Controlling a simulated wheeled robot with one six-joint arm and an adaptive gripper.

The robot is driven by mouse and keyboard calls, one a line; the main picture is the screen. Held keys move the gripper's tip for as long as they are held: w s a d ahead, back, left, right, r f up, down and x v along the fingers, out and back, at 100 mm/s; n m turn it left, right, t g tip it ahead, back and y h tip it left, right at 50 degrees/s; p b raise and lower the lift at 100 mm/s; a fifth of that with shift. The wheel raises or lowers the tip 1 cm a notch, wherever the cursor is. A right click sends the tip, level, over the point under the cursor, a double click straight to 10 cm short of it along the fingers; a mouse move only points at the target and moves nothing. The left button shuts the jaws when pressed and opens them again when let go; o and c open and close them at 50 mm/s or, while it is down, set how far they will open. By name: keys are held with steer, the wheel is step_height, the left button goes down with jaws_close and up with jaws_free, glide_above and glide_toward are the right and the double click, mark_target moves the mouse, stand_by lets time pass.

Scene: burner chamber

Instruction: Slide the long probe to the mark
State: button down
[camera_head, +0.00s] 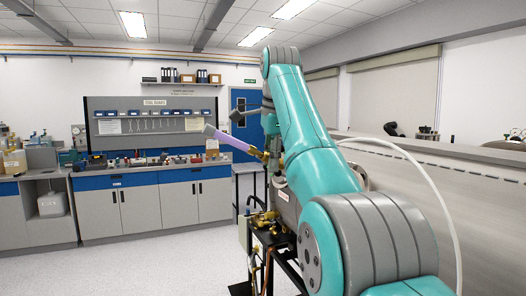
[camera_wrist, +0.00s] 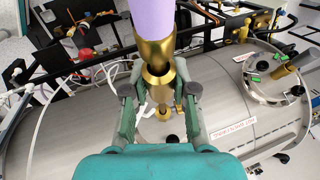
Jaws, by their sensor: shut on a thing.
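The long probe, a lilac tube (camera_head: 232,140) with a grey end, slants up and left from the burner chamber in the head view. In the wrist view its lilac part (camera_wrist: 165,22) runs to the top edge, with a brass collar and fitting below. My gripper (camera_wrist: 160,95) has its two grey fingers on either side of the brass part and is shut on the probe. In the head view my gripper (camera_head: 274,158) is small and partly hidden by my arm. I cannot make out the mark on the probe.
A steel cylindrical chamber (camera_wrist: 235,110) with a red-lettered label lies under my gripper. A round flanged port (camera_wrist: 275,75) stands at its right. Black frame rails and cables lie behind. A workbench (camera_head: 150,200) with a tool board stands across open floor.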

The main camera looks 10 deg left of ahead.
steer(key=shift+w+d+f, duration=0.3)
steer(key=shift+w+d, duration=0.25)
steer(key=shift+d, duration=0.15)
steer(key=c, duration=0.6)
jaws_free()
steer(key=shift+f, duration=0.1)
